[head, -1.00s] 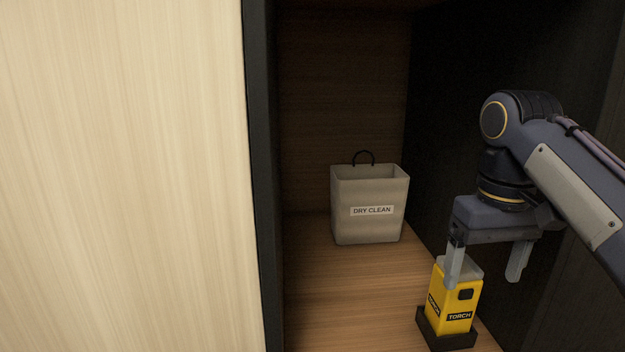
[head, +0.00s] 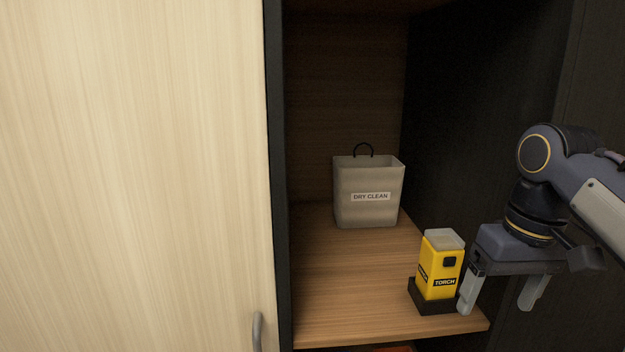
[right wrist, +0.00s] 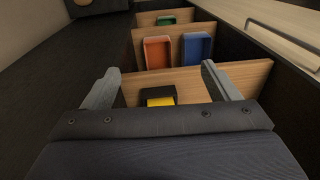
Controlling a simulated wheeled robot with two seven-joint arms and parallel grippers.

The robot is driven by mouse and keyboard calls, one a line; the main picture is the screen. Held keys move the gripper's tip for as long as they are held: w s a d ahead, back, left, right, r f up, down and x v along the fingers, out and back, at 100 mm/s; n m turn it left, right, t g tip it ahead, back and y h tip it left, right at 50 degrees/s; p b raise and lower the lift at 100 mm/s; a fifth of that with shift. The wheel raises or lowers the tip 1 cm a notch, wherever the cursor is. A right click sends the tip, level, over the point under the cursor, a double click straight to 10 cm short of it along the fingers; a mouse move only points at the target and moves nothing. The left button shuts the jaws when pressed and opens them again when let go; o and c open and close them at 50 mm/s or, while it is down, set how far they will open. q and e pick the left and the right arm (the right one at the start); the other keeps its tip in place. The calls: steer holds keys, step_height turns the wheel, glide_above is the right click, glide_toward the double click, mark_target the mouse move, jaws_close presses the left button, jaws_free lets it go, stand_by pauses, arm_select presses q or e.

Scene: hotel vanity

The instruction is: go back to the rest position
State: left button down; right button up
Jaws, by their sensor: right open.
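My right gripper (head: 499,300) is open and empty, just right of the yellow torch (head: 440,262) in the head view. The torch stands upright in a dark base (head: 432,306) near the front right of the wooden shelf. In the right wrist view the open fingers (right wrist: 160,85) spread wide, and the torch's yellow part (right wrist: 160,102) and dark base (right wrist: 157,92) show between and beyond them. Nothing is held between the fingers. My left gripper is not in view.
A grey "DRY CLEAN" bag (head: 368,205) stands further back on the shelf (head: 340,290). A pale door (head: 130,170) with a handle (head: 257,332) fills the left. In the right wrist view, orange (right wrist: 158,52), blue (right wrist: 196,48) and green (right wrist: 166,20) trays sit on lower levels.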

steer(key=s+a+f+m+t+y+b, duration=0.1)
steer(key=s+a+f+t, duration=0.1)
steer(key=s+f, duration=0.5)
steer(key=s+a+f+m+t+y+b, duration=0.1)
steer(key=s+a+f+t, duration=0.2)
steer(key=s+f, duration=0.4)
step_height(320, 180, down, 9)
steer(key=shift+s+a+f+m+y+b, duration=0.1)
steer(key=shift+s+a+m+y+b, duration=0.1)
steer(key=shift+s+m+y+b, duration=0.2)
